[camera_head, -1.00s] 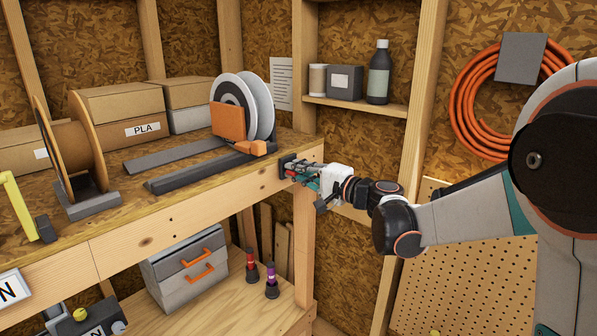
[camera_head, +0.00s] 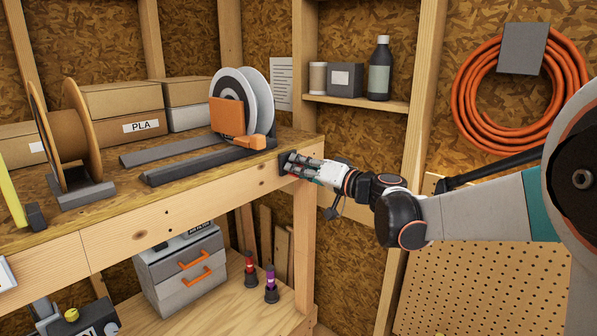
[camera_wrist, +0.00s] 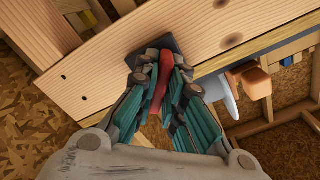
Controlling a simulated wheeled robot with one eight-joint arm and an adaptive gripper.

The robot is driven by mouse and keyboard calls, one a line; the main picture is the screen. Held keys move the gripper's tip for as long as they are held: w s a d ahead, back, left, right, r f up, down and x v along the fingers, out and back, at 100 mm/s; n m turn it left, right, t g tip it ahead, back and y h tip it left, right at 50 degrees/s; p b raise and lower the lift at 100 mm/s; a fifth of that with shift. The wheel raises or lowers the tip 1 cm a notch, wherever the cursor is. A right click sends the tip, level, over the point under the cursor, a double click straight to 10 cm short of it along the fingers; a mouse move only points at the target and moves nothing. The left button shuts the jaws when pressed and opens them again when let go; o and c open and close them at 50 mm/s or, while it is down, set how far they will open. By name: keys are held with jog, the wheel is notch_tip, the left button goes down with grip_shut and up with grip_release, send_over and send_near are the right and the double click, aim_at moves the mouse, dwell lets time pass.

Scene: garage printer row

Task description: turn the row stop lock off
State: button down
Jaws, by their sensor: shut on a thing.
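The row stop lock is a dark plate (camera_head: 285,164) on the front face of the bench's wooden beam, near its right corner. In the wrist view, the same dark plate (camera_wrist: 152,50) has a red key or handle (camera_wrist: 159,82) standing out from it. My gripper (camera_head: 297,168) is at the plate, level with the beam. In the wrist view, my gripper (camera_wrist: 161,72) has its fingers on either side of the red handle and is shut on it. The fingers hide part of the handle and the plate, and no lock marking can be read.
The wooden bench beam (camera_head: 150,225) runs left from the lock. On the bench top are a spool holder with an orange part (camera_head: 228,117) and a cardboard spool (camera_head: 70,148). A drawer box (camera_head: 180,268) stands on the shelf below. A wall post (camera_head: 421,120) rises behind my arm.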

jog(key=n+b, duration=0.1)
jog(key=n, duration=0.3)
jog(key=shift+f+n, duration=0.15)
jog(key=shift+n, duration=0.15)
jog(key=shift+n+b, duration=0.5)
jog(key=shift+n, duration=1.4)
jog(key=c, duration=1.7)
grip_release()
jog(key=v, duration=1.2)
